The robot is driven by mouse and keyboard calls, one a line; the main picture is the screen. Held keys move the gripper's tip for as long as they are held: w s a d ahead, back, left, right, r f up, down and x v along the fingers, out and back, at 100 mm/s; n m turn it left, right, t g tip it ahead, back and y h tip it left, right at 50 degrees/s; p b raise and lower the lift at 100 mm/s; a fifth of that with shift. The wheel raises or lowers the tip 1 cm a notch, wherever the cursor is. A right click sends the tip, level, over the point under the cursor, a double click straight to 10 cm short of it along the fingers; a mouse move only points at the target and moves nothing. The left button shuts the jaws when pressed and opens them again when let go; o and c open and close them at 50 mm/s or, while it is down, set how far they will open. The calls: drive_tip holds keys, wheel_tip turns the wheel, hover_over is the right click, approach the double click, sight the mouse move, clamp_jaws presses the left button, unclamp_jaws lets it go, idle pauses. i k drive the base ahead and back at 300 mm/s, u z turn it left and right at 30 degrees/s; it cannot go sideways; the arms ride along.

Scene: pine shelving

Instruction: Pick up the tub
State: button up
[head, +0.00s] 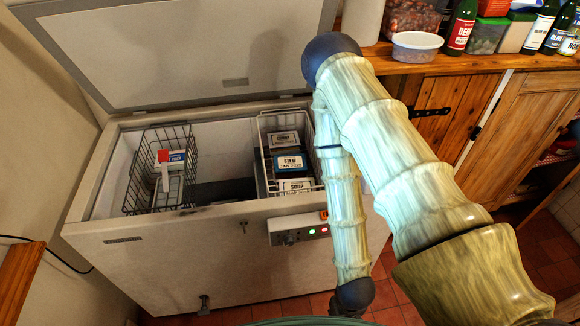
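A round clear plastic tub (416,50) with a pale rim stands on the wooden counter, just right of my arm's elbow. Another clear tub (486,38) with a green lid stands further right among bottles. Which one the task means cannot be told. My arm rises from the lower right, bends at the top and comes down in front of the freezer.
The chest freezer (170,262) has its lid (180,50) raised. A dark wire basket (145,170) on its left holds boxes. Bottles (460,27) and a white cylinder (362,15) stand on the counter (400,66). A wooden edge (18,285) juts in at lower left.

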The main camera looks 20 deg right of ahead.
sight(292, 166)
drive_tip(key=z, duration=0.05)
drive_tip(key=k, duration=0.5)
drive_tip(key=z, duration=1.05)
drive_tip(key=i, duration=1)
drive_tip(key=u, duration=0.9)
